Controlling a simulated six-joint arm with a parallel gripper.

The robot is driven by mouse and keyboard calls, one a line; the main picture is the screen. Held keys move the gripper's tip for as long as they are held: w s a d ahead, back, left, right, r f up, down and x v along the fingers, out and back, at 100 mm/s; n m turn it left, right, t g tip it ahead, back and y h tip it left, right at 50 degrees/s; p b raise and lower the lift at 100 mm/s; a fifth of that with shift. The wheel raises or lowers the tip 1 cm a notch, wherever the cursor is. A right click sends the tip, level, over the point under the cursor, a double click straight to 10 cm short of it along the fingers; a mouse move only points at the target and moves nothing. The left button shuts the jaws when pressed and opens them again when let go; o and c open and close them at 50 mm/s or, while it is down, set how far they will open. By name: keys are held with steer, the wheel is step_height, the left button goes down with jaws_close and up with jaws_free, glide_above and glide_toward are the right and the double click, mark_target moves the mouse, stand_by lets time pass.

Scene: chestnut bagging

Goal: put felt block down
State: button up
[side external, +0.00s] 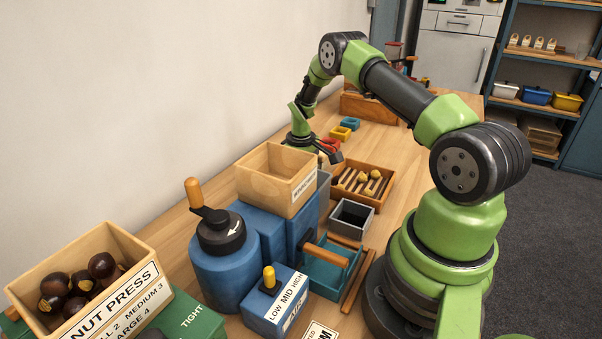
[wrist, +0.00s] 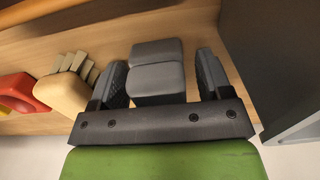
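A grey block (wrist: 157,78), which looks like the felt block, sits between my gripper's fingers in the wrist view; it shows as two grey faces or pieces, and I cannot tell which. My gripper (wrist: 163,78) has its two dark fingers spread on either side of it. A narrow gap shows at the right finger; the left finger is very close to the block. In the side view my gripper (side external: 331,152) is low over the table behind the wooden box, and the block is hidden there.
A tan wooden box (side external: 276,178) on blue blocks stands in front of my gripper. A wooden tray (side external: 376,203) and an open grey box (side external: 351,219) stand nearby. In the wrist view a tan brush-like piece (wrist: 62,95) and a red object (wrist: 17,90) lie left of the fingers.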

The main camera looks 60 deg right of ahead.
steer(key=shift+r, duration=0.15)
step_height(320, 180, up, 12)
steer(key=shift+r, duration=0.1)
steer(key=s+a+r+m+t, duration=0.2)
steer(key=s+a+r+t, duration=0.2)
steer(key=a+r, duration=1.1)
steer(key=s+a+r+m+t+y, duration=0.1)
steer(key=s+a+r, duration=0.1)
steer(key=s+a, duration=0.2)
steer(key=s+a+r+m+t+y, duration=0.1)
steer(key=s+a, duration=0.4)
steer(key=s, duration=0.6)
steer(key=shift+a+r+t, duration=0.15)
steer(key=shift+r+t, duration=0.2)
steer(key=shift+t, duration=0.25)
steer(key=shift+o, duration=0.4)
